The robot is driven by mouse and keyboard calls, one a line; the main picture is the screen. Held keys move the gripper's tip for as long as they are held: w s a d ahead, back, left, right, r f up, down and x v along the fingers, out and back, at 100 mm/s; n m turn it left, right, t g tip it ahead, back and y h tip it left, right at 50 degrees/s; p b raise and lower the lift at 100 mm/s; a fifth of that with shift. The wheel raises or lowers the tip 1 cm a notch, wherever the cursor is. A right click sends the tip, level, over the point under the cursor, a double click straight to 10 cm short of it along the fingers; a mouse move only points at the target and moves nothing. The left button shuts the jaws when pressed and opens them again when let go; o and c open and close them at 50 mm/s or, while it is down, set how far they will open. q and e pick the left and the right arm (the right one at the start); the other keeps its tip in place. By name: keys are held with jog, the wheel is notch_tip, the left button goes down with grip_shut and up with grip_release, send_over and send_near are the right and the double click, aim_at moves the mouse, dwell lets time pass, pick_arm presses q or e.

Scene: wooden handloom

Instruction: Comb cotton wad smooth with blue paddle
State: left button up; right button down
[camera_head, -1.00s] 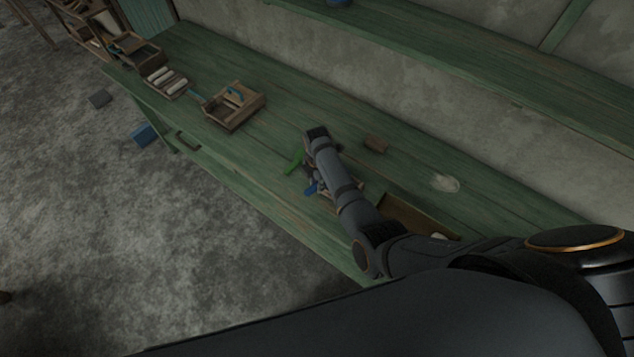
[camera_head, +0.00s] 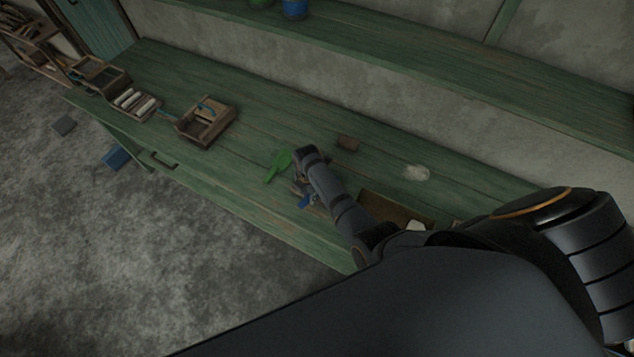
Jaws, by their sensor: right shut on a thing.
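My right gripper (camera_head: 301,189) points down over the green bench, mostly hidden behind its own wrist. It is shut on a blue piece (camera_head: 306,201), which looks like the blue paddle; only a small part shows. A green paddle (camera_head: 279,165) is just left of the gripper. A pale fluffy cotton wad (camera_head: 416,172) lies on the bench to the right, apart from the gripper. A white piece (camera_head: 415,225) shows at the brown tray, partly covered by my arm. My left gripper is out of view.
A shallow brown tray (camera_head: 374,205) sits beside my right forearm. A small brown block (camera_head: 348,143) lies behind the wrist. Wooden boxes (camera_head: 207,121) and a rack of white rolls (camera_head: 133,101) stand at left.

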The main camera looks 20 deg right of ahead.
jog(key=shift+f, duration=0.15)
jog(key=w+a+b, duration=0.2)
jog(key=w+b, duration=0.1)
jog(key=shift+w+a, duration=0.3)
jog(key=shift+a, duration=0.1)
jog(key=shift+w+a, duration=0.2)
jog(key=shift+w, duration=0.05)
jog(key=shift+r, duration=0.2)
jog(key=shift+s+d+r, duration=0.1)
jog(key=shift+s+d, duration=0.05)
jog(key=s+d+p, duration=0.2)
jog(key=s+p, duration=0.1)
jog(key=shift+d, duration=0.15)
jog(key=shift+s+d+f, duration=0.2)
jog(key=shift+s+d, duration=0.15)
jog(key=shift+s, duration=0.1)
